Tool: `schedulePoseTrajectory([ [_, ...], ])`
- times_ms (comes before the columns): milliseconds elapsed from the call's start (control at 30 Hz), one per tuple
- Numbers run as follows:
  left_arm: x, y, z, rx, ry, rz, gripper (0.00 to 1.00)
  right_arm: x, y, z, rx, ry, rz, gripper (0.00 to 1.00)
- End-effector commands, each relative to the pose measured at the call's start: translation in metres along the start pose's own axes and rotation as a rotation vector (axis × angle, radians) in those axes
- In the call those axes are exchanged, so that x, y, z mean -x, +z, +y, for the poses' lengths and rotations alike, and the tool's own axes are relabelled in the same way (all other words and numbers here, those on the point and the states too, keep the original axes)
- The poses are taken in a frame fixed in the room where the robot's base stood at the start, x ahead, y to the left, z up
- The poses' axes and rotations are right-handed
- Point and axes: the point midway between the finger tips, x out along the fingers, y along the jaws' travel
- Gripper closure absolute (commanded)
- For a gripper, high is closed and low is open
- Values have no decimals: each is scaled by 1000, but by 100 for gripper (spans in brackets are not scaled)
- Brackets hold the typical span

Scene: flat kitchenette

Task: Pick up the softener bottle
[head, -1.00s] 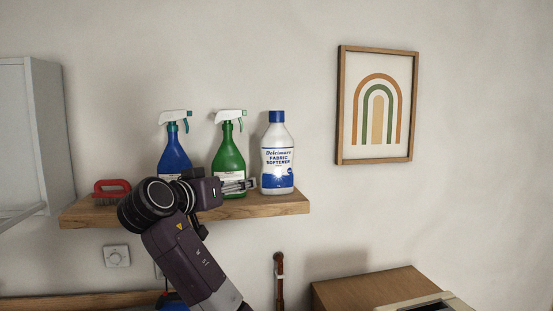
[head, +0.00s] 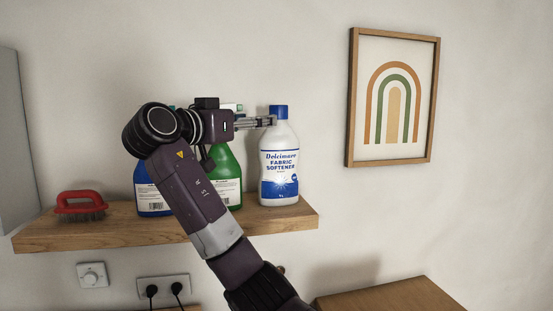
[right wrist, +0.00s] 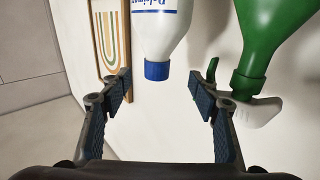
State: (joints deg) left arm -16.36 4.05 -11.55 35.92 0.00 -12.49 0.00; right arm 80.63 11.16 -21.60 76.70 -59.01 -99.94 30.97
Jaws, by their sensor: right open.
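The softener bottle (head: 280,165) is white with a blue cap and a blue and white label. It stands upright at the right part of the wooden wall shelf (head: 265,222). My right gripper (head: 266,122) is at the height of the bottle's neck, its fingers pointing right. In the right wrist view, the open fingers (right wrist: 162,92) are apart, with the blue cap of the softener bottle (right wrist: 157,70) just beyond and between them. No contact shows. My left gripper is not in view.
A green spray bottle (head: 227,175) stands left of the softener, close to my right gripper, and shows in the right wrist view (right wrist: 262,45). A blue spray bottle (head: 150,200) is mostly hidden by my arm. A red brush (head: 80,203) lies at the shelf's left. A framed picture (head: 394,95) hangs right.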

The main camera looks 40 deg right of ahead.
Motion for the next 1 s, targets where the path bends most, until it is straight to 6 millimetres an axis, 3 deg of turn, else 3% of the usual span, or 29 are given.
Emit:
schedulePoseTrajectory([
  [100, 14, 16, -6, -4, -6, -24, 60, -21, -4, 1, 3, 3, 0, 44],
  [300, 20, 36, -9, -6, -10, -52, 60, -37, -1, 0, 3, 1, -1, 44],
  [467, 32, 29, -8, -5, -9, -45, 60, -59, -3, 1, 3, 3, -2, 44],
  [700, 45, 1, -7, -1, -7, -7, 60, -91, -2, 0, 2, 1, -2, 44],
  [1000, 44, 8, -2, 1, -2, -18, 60, -94, 0, 0, 0, -2, -1, 45],
])
